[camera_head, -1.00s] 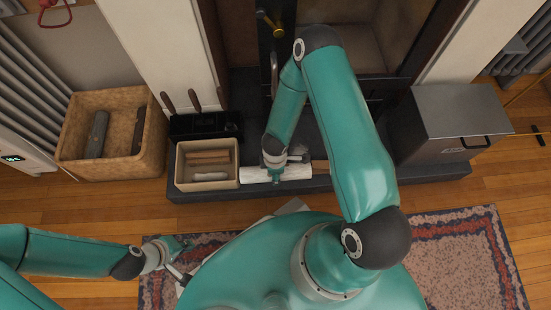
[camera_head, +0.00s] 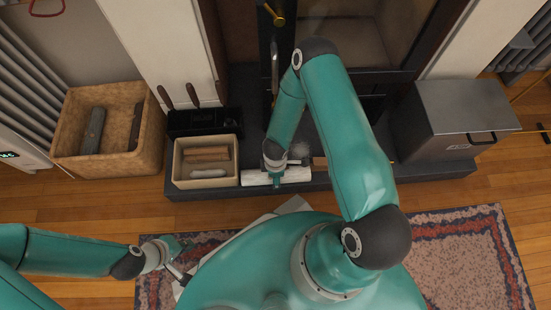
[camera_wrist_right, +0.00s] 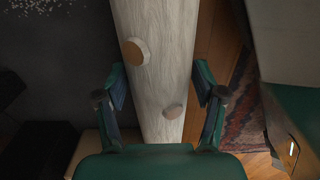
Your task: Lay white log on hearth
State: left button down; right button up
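The white log (camera_head: 296,175) lies along the front of the dark stone hearth (camera_head: 345,182) in the head view, just right of a small cream box. It fills the middle of the right wrist view (camera_wrist_right: 155,60), pale with two brown knots. My right gripper (camera_head: 276,182) is over the log from above. In the wrist view its fingers (camera_wrist_right: 160,90) are apart on either side of the log, with narrow gaps seeming to show. The log's underside is hidden. My left gripper (camera_head: 186,259) is empty and its fingers look spread, low at the left near the rug.
The cream box (camera_head: 178,168) holds several small pieces. A wicker basket (camera_head: 73,165) with dark logs stands left. A black tool holder (camera_head: 205,124) is behind the box. A grey metal box (camera_head: 462,105) sits on the right. The patterned rug (camera_head: 460,255) lies in front.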

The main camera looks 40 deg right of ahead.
jog(key=shift+o, duration=0.5)
notch_tip(320, 180, up, 11)
jog(key=p, duration=0.6)
jog(key=shift+r, duration=0.15)
jog(key=s+a+r+m+y, duration=0.4)
jog(key=s+a+r+m, duration=0.2)
jog(key=m, duration=0.7)
jog(key=shift+a+r+m+t+p, duration=0.35)
jog(key=shift+a+r, duration=0.75)
jog(key=shift+a, duration=1.05)
jog(key=shift+s, duration=0.1)
